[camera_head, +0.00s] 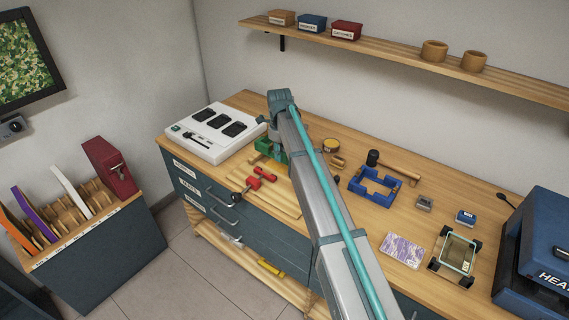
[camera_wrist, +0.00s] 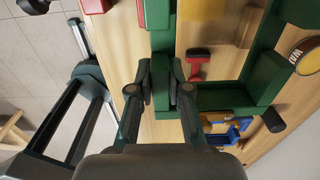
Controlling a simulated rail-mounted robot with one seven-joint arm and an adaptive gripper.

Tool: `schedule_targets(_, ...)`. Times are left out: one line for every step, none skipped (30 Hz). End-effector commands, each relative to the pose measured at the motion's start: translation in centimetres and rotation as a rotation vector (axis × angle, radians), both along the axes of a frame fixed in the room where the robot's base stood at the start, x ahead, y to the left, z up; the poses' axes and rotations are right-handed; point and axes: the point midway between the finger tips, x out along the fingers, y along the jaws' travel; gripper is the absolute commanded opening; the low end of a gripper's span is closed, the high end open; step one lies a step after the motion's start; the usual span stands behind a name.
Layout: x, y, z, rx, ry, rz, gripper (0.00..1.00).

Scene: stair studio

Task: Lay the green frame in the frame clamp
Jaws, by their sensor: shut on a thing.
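My gripper (camera_wrist: 161,90) is shut on one side of the green frame (camera_wrist: 162,42). The frame's other bars (camera_wrist: 262,85) extend to the right in the wrist view. In the head view the green frame (camera_head: 267,150) shows below the end of my arm, near the bench's front edge, partly hidden by the arm. Close in front of it are wooden rails (camera_head: 272,192) with red blocks (camera_head: 265,174) and a black-and-red screw handle; this looks like the frame clamp. A red part (camera_wrist: 198,60) shows within the frame's outline in the wrist view. I cannot tell whether frame and clamp touch.
A white device (camera_head: 213,132) stands left of the frame. A blue rectangular fixture (camera_head: 372,194), a mallet (camera_head: 393,166) and a black-cornered frame (camera_head: 453,252) lie to the right. A blue press (camera_head: 537,245) stands at the far right. Drawer handles (camera_head: 222,198) project from the bench front.

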Motion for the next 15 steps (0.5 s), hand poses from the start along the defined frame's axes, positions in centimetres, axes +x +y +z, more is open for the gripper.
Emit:
schedule_targets(1.1,0.3,0.0,-0.001,-0.001,-0.003,0.0)
schedule_targets(1.4,0.4,0.0,-0.001,-0.001,-0.005,0.0)
schedule_targets(1.7,0.5,0.0,0.0,-0.002,-0.007,0.0)
schedule_targets(1.8,0.6,0.1,0.0,-0.002,-0.009,0.0)
schedule_targets(1.9,0.6,0.0,0.0,-0.002,-0.01,0.0)
schedule_targets(2.1,0.6,0.0,0.0,-0.002,-0.012,0.0)
schedule_targets(2.2,0.7,0.0,0.0,-0.002,-0.014,0.0)
schedule_targets(2.2,0.7,-0.1,0.0,-0.002,-0.015,0.0)
schedule_targets(2.2,0.7,-0.2,-0.001,-0.003,-0.017,0.0)
schedule_targets(2.2,0.7,-0.3,-0.001,-0.003,-0.017,0.0)
schedule_targets(2.1,0.7,-0.4,-0.001,-0.003,-0.018,0.0)
schedule_targets(2.1,0.7,-0.6,-0.001,-0.003,-0.018,0.0)
schedule_targets(2.1,0.7,-0.7,-0.001,-0.003,-0.017,0.0)
schedule_targets(2.1,0.7,-0.9,-0.001,-0.003,-0.017,0.0)
schedule_targets(2.1,0.7,-1.1,-0.001,-0.003,-0.017,0.0)
